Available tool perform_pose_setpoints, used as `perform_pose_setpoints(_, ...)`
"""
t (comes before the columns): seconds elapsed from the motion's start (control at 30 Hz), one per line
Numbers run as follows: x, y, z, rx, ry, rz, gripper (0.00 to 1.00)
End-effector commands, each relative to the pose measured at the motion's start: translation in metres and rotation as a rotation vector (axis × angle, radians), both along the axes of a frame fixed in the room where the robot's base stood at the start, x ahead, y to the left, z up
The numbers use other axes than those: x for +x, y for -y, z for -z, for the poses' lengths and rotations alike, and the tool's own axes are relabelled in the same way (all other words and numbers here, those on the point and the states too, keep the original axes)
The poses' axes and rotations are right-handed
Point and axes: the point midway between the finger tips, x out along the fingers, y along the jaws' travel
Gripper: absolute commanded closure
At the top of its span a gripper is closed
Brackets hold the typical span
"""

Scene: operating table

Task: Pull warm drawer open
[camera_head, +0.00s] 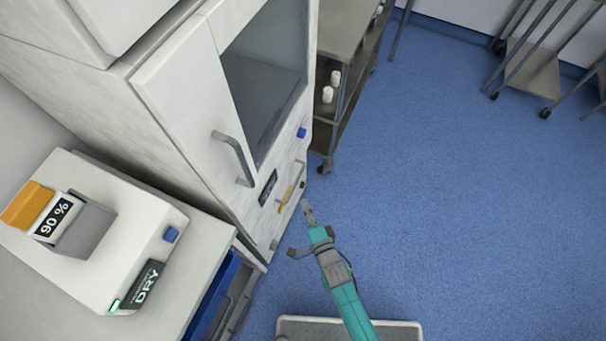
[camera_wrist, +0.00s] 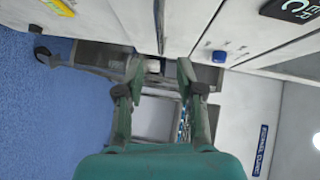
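The warm drawer appears to be the low white front (camera_head: 268,215) of the tall cabinet, with a dark display, a yellow label and a slim bar handle (camera_head: 299,173). In the head view my gripper (camera_head: 301,230) is beside the cabinet's lower front, fingers spread. The wrist view shows the two fingers (camera_wrist: 152,75) apart with nothing clearly held between them. White panels and a narrow upright bar (camera_wrist: 159,25) show beyond the fingertips; I cannot tell whether this bar is the drawer handle. No contact is visible, and the drawer front looks closed.
A glass door with a large handle (camera_head: 233,158) is above the drawer. A white device marked DRY (camera_head: 95,270) sits on the counter at left, above a blue open-looking drawer (camera_head: 212,300). A shelf cart (camera_head: 340,95) stands behind the cabinet.

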Motion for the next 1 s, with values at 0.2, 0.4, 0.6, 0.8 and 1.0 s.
perform_pose_setpoints(0.2,0.019,-0.009,0.002,0.003,0.001,0.000,0.63)
perform_pose_setpoints(0.4,0.049,-0.022,0.007,0.002,0.000,0.000,0.63)
perform_pose_setpoints(0.6,0.076,-0.035,0.011,0.001,0.000,0.000,0.63)
perform_pose_setpoints(0.8,0.092,-0.042,0.014,0.001,0.000,0.000,0.63)
perform_pose_setpoints(1.0,0.097,-0.044,0.015,0.001,0.000,0.000,0.63)
